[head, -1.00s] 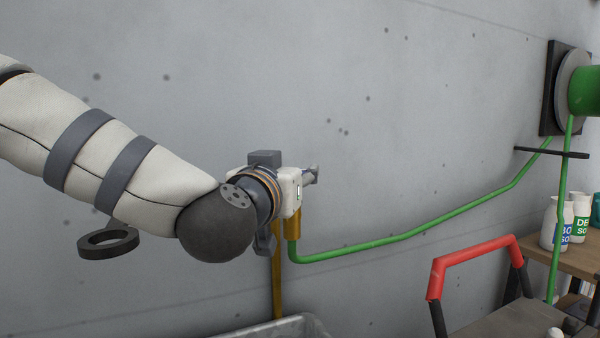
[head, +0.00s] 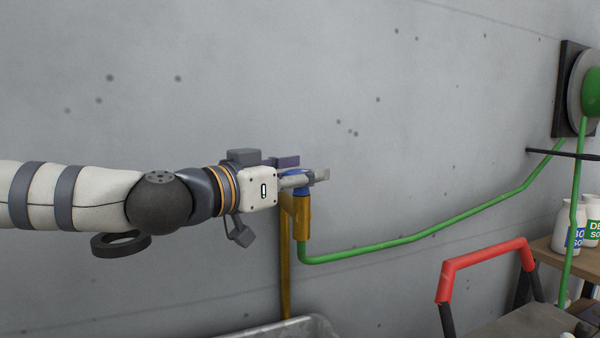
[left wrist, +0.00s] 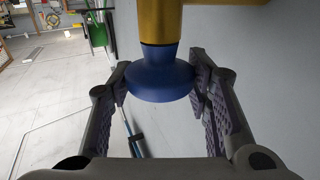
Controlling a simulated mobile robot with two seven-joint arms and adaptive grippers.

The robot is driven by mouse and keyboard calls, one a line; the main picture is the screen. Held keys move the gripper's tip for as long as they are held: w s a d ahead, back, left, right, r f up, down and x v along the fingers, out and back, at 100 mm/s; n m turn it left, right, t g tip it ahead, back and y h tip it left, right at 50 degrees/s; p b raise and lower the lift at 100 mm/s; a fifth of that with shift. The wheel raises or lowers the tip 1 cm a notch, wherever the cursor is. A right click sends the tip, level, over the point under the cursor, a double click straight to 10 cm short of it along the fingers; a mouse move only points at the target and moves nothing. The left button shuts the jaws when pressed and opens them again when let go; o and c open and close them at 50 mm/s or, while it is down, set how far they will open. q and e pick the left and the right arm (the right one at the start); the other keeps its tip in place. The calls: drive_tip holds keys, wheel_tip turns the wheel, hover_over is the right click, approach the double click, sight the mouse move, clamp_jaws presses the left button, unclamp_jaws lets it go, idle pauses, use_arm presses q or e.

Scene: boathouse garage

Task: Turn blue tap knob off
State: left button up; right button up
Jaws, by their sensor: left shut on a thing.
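The blue tap knob (head: 301,191) sits at the top of the brass tap (head: 303,218) on the wall and is partly hidden by my gripper in the head view. In the left wrist view the knob (left wrist: 160,76) is a smooth blue disc on the brass body, between my two fingers. My left gripper (head: 304,172) is shut on the knob, one finger on each side of it. My right gripper is in neither view.
A green hose (head: 420,236) runs from the tap to a wall reel (head: 580,88) at the right. A grey basin (head: 290,328) lies below the tap. A red-handled cart (head: 485,255) and white bottles (head: 570,225) stand at the lower right. The wall above is bare.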

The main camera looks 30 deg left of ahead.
use_arm(q)
drive_tip(key=shift+f, duration=0.1)
drive_tip(key=o, duration=1.1)
drive_tip(key=shift+w+d, duration=0.1)
drive_tip(key=shift+w, duration=0.05)
drive_tip(key=shift+v, duration=3.85)
